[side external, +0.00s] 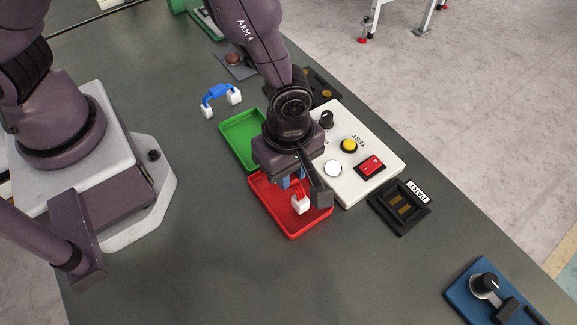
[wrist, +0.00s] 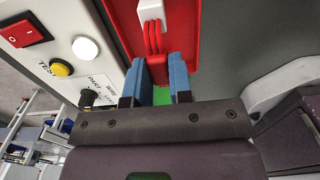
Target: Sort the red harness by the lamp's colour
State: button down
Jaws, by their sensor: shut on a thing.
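The red harness, a bundle of red wires (side external: 299,190) with a white connector (side external: 300,205), is held at or above the red tray (side external: 280,226). My gripper (side external: 292,181) points down with its blue fingers shut on the wires. In the wrist view the red harness (wrist: 154,38) runs from between the fingers of my gripper (wrist: 159,72) to a white connector; its other end is hidden. The green tray (side external: 233,131) adjoins the red one, partly behind my gripper. The round lamp (side external: 333,168) on the white panel looks white, also in the wrist view (wrist: 85,48).
The white panel (side external: 365,190) carries a yellow button (side external: 349,145), a red switch (side external: 370,166) and a black knob. A black PART fixture (side external: 388,222) sits at right. A blue harness (side external: 217,93) lies behind the green tray.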

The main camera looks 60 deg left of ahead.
jog(key=shift+f, duration=0.65)
jog(key=c, duration=0.9)
grip_release()
jog(key=shift+c, duration=0.2)
jog(key=shift+r, duration=3.55)
